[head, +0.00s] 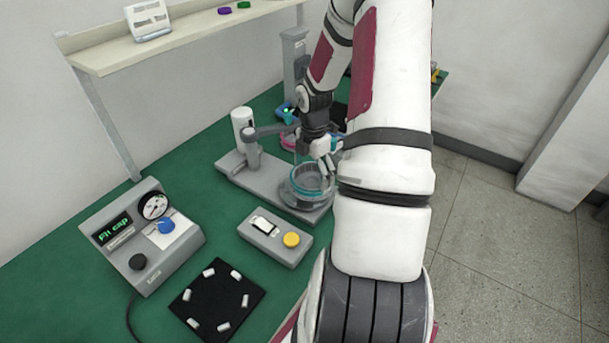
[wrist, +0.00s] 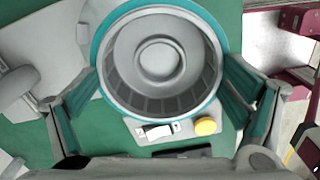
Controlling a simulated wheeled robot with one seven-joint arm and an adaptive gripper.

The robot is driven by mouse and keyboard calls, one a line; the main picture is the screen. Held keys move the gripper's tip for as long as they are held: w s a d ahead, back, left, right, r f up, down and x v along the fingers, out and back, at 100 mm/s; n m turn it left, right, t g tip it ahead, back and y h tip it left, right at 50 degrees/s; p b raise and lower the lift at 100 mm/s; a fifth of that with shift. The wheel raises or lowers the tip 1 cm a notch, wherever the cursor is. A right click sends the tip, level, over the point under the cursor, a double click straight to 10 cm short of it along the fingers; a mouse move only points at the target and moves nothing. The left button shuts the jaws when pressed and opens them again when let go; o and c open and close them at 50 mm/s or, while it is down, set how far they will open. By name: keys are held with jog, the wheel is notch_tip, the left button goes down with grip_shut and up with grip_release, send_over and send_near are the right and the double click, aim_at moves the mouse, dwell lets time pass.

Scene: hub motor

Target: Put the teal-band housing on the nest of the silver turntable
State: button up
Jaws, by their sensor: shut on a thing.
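The teal-band housing (head: 309,179) is a round grey cup with a teal ring at its rim. My gripper (head: 323,166) is shut on it. In the wrist view the housing (wrist: 158,62) fills the upper middle, its open inside and central hub facing the camera, with a finger on each side. In the head view the housing is at the round silver turntable (head: 303,200), at the front right end of a grey base. The nest is hidden beneath the housing. I cannot tell whether the housing rests in it or is slightly above.
A grey post with a side arm and white cylinder (head: 242,125) stands behind on the base. A box with a white switch and yellow button (head: 291,240) is in front. A "Fit cap" gauge panel (head: 142,235) and black mat with white pieces (head: 216,300) are front left.

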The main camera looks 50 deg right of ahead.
aim_at(306, 178)
jog(key=w, duration=0.1)
jog(key=w+d, duration=0.1)
jog(key=w, duration=0.1)
jog(key=shift+f, duration=1.9)
jog(key=shift+f, duration=0.15)
jog(key=o, duration=1.6)
jog(key=shift+c, duration=0.2)
